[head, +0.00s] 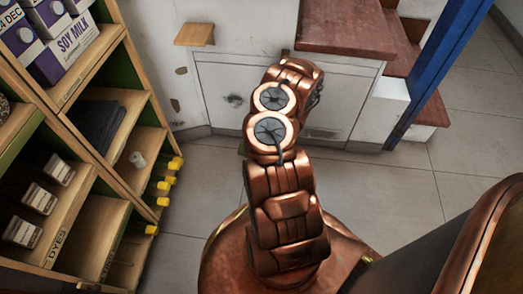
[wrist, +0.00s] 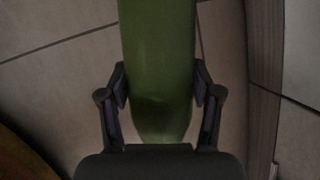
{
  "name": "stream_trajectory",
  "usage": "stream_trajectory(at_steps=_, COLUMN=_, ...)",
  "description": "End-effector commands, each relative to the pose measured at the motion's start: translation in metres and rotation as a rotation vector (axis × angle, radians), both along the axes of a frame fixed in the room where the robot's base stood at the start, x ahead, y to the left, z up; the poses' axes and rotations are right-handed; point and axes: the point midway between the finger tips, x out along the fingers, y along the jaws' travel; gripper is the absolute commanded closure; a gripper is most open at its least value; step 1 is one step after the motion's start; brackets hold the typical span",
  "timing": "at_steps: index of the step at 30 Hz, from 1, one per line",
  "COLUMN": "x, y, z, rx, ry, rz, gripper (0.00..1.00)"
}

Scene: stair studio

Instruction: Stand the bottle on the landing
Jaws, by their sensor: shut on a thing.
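The green bottle (wrist: 157,40) fills the middle of the wrist view, running from the top edge down between the fingers. My gripper (wrist: 160,84) is shut on it, with one finger pad against each side. The bottle's far end is cut off by the top of the frame. In the head view my arm hides the gripper; a small bit of green, perhaps the bottle, shows at the arm's left edge. A red-brown wooden surface (head: 345,30), which looks like the landing, is at the top, beyond my arm, above a white panelled cabinet (head: 215,95).
Lower red-brown steps (head: 432,110) and a blue post (head: 440,60) stand at the right. A small wooden ledge (head: 194,34) juts from the wall. A wooden shelf unit (head: 85,70) with cartons and jars lines the left. Tiled floor (head: 385,185) is clear between.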

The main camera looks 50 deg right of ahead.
Motion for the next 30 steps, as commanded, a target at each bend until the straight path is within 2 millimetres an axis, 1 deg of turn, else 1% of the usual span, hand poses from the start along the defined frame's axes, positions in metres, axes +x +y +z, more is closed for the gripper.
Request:
stream_trajectory(at_steps=1, x=-0.004, y=0.001, z=0.003, rx=-0.001, ry=-0.001, rz=-0.003, gripper=1.0)
stream_trajectory(at_steps=18, x=-0.05, y=0.023, z=0.008, rx=-0.002, ry=-0.001, rz=-0.002, gripper=1.0)
stream_trajectory(at_steps=24, x=-0.062, y=0.028, z=0.008, rx=-0.001, ry=-0.002, rz=-0.001, gripper=1.0)
stream_trajectory(at_steps=30, x=-0.067, y=0.031, z=0.008, rx=-0.001, ry=-0.002, rz=-0.001, gripper=1.0)
